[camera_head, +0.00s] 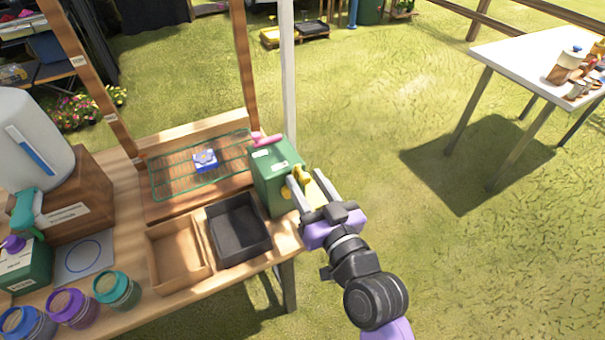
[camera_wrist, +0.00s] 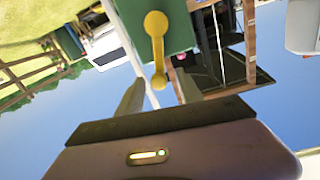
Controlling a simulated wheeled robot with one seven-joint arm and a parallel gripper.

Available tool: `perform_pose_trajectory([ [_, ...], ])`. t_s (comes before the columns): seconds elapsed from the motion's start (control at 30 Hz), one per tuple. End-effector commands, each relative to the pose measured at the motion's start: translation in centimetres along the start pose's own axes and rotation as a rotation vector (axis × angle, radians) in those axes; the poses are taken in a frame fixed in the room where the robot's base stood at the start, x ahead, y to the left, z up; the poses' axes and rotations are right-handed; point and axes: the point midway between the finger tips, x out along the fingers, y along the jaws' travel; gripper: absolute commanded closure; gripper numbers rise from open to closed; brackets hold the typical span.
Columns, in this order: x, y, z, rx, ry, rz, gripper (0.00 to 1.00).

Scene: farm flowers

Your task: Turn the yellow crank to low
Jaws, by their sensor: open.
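The yellow crank (camera_head: 302,174) is on the right side of a green box (camera_head: 276,172) at the right end of the wooden table. In the wrist view the crank (camera_wrist: 157,50) shows as a yellow arm with a round hub at one end and a knob at the other, on the green face (camera_wrist: 180,30). My gripper (camera_head: 309,187) is open beside the crank. In the wrist view my two fingers (camera_wrist: 158,92) stand on either side of the crank's knob end. I cannot tell whether they touch it. No low mark is readable.
A black tray (camera_head: 265,250) and a wooden tray (camera_head: 155,268) sit left of the green box. A pink handle (camera_head: 267,140) lies on the box top. A green wire rack (camera_head: 160,186) holds a blue item (camera_head: 205,160). Open grass lies right; a white table (camera_head: 520,60) stands farther back.

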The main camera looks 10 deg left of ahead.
Motion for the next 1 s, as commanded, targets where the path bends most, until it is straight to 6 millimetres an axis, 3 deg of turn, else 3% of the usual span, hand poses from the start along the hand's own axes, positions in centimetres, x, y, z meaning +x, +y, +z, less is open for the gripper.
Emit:
perform_pose_trajectory([
  [0.2, 1.7, 0.0, 0.0, -0.001, 0.0, 0.0, 0.57],
  [0.47, 1.9, 0.0, 0.0, 0.0, 0.0, 0.001, 0.57],
  [0.7, 1.9, 0.0, 0.0, 0.0, 0.0, 0.001, 1.0],
  [1.0, 1.8, 0.0, 0.0, 0.0, 0.0, 0.001, 1.0],
])
